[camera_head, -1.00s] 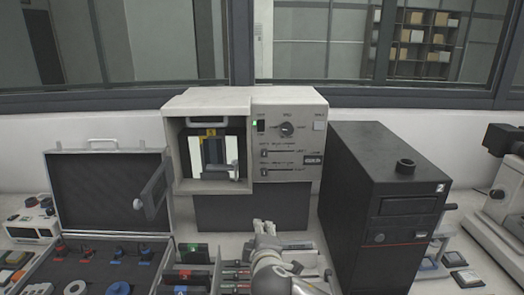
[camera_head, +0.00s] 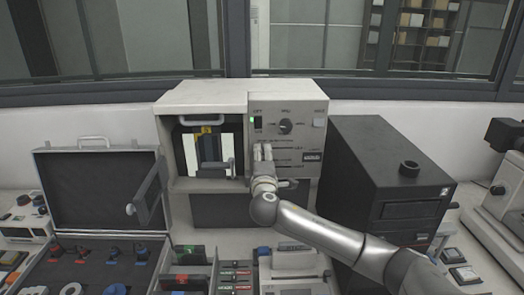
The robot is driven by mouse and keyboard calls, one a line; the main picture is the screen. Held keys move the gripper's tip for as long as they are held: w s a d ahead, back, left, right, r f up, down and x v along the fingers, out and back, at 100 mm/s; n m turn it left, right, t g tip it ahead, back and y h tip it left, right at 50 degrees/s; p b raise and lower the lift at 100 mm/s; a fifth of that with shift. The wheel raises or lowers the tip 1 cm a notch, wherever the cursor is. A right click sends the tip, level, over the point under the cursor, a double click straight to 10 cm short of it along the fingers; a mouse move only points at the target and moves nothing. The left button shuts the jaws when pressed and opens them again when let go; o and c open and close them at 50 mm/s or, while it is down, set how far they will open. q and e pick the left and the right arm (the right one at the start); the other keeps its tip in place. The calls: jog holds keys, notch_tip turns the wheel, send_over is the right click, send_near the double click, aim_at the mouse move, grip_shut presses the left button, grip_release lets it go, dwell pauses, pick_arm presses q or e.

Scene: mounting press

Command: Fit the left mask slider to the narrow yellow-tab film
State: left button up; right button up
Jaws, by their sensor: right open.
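The press (camera_head: 212,97) has a lit opening at left and a control panel (camera_head: 305,110) at right. In the opening, a dark film (camera_head: 207,153) with a yellow tab (camera_head: 203,130) stands between bright white strips, the left one (camera_head: 189,151) and the right one (camera_head: 227,147). The panel has two horizontal slider slots, one above the other; their labels are too small to read. My right gripper (camera_head: 263,151) is open, fingers up, in front of the slots' left part, hiding the slider knobs there. I cannot tell whether it touches one. My left gripper is out of view.
The press door (camera_head: 147,198) hangs open at left. An open case (camera_head: 95,180) with several small parts stands further left. A black computer tower (camera_head: 375,170) stands close to the right of the press. Trays and boxes (camera_head: 235,275) fill the front.

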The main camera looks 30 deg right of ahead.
jog(key=shift+x, duration=0.9)
jog(key=shift+w, duration=0.25)
jog(key=shift+d, duration=0.1)
jog(key=shift+s, duration=0.1)
grip_shut()
